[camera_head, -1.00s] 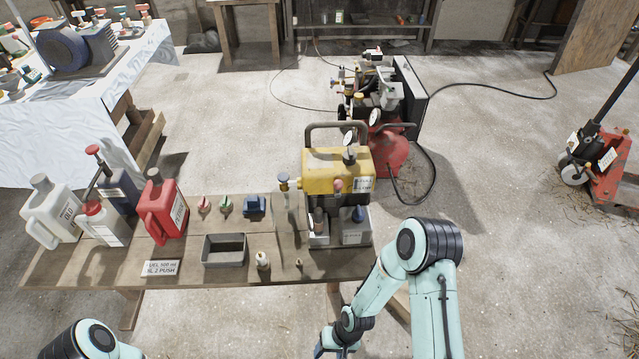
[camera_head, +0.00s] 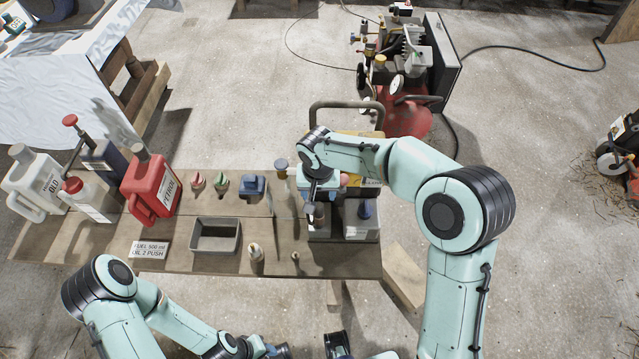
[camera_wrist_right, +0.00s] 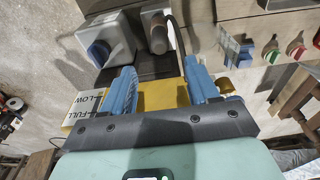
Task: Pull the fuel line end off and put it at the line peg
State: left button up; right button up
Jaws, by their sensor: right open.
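My right gripper (camera_head: 312,205) is over the front of the yellow machine (camera_head: 345,133) and hides part of it. In the right wrist view my right gripper (camera_wrist_right: 160,70) is open, with two blue fingers apart and nothing held between them. A brown-and-grey cylindrical piece (camera_wrist_right: 157,36) lies beyond the fingertips, with a thin dark line (camera_wrist_right: 178,28) beside it. I cannot tell for sure that this is the fuel line end. A small upright peg (camera_head: 295,257) stands near the bench's front edge. My left gripper (camera_head: 275,350) is low at the bottom edge; its fingers are unclear.
The bench (camera_head: 180,263) holds a grey tray (camera_head: 215,237), a pale bottle-like item (camera_head: 255,254), a red petrol can (camera_head: 150,187) and a label plate (camera_head: 149,249). A red compressor (camera_head: 405,115) is behind.

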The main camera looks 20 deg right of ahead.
aim_at(319, 204)
jog(key=f, duration=0.3)
jog(key=w+f, duration=0.1)
jog(key=f, duration=0.7)
jog(key=shift+w+d+f, duration=0.15)
jog(key=shift+w+d, duration=0.05)
jog(key=shift+d, duration=0.05)
grip_shut()
jog(key=c, duration=1)
grip_release()
grip_shut()
jog(key=shift+r, duration=0.2)
jog(key=shift+r, duration=0.4)
